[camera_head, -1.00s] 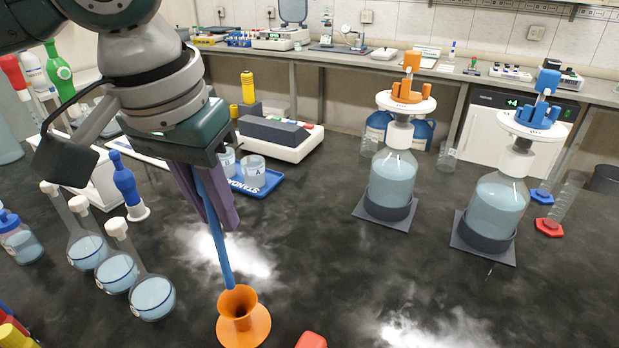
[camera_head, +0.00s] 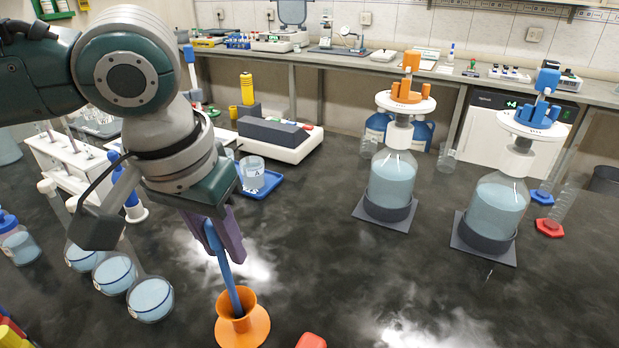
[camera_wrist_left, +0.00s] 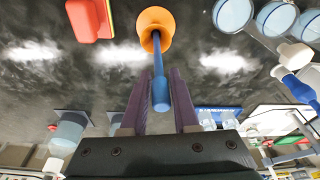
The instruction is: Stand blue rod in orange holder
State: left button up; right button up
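The blue rod (camera_head: 224,268) stands in the orange holder (camera_head: 256,325), its lower end inside the flared mouth. It leans toward the upper left in the head view. My left gripper (camera_head: 222,242) is above the holder, with its purple fingers on either side of the rod's upper end. In the left wrist view, the rod (camera_wrist_left: 160,94) shows between the spread fingers, with a gap beside it, and runs to the orange holder (camera_wrist_left: 155,22). The left gripper looks open around the rod. How deep the rod sits is hidden by the holder. My right gripper is not in view.
Several round flasks (camera_head: 150,299) stand close left of the holder. A red object (camera_head: 311,341) lies to its right. Two large dispenser bottles (camera_head: 392,180) stand farther right. A blue tray (camera_head: 268,184) with beakers is behind. The bench between holder and bottles is clear.

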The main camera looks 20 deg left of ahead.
pick_arm(q)
jog(key=o, duration=0.3)
jog(key=shift+r, duration=0.3)
jog(key=p+v, duration=0.2)
jog(key=v, duration=1)
jog(key=s+d+f+m+t+h, duration=0.1)
jog(key=s+d+f+m+h, duration=0.2)
jog(key=s+d+f, duration=0.35)
jog(key=s+a+f+y, duration=0.2)
jog(key=s+a+f, duration=0.1)
jog(key=s+f, duration=0.2)
jog(key=s, duration=0.2)
jog(key=shift+s+a+f+y, duration=0.2)
jog(key=shift+s+a+y, duration=0.05)
jog(key=shift+y, duration=0.05)
